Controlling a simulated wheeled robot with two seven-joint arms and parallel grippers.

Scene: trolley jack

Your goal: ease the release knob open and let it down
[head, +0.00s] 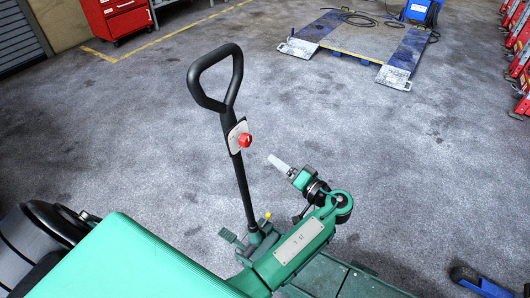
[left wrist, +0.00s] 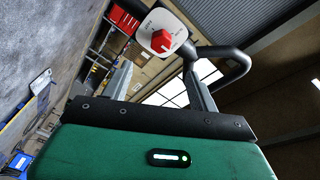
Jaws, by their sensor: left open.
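The release knob (head: 244,140) is red and sits on a pale plate partway up the upright black handle (head: 240,175) of the jack. In the left wrist view the red knob (left wrist: 162,40) shows clearly on its white plate, beyond the gap between my fingers. My left gripper (head: 273,158) is open, its pale fingers pointing up-left at the knob and apart from it. Its grey fingers also show in the left wrist view (left wrist: 158,78), with nothing between them. The jack's green body (head: 335,282) is partly hidden at the bottom. My right gripper is not in view.
A blue-edged lift platform (head: 355,37) stands on the floor at the back. A red tool cabinet (head: 117,18) is at the back left. Several red jacks (head: 521,60) line the right edge. Floor around the handle is clear.

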